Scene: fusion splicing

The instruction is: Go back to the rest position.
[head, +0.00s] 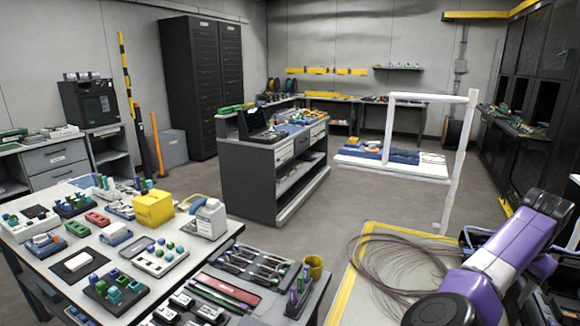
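Purple, white and black links of my arm (497,265) fill the lower right corner of the head view. My gripper cannot be made out; no fingertips show. The task names no object.
A yellow-edged surface (350,290) with loose fibre coils (400,262) lies beside my arm. A white frame (450,165) stands behind it. Open floor (335,205) lies mid-room.

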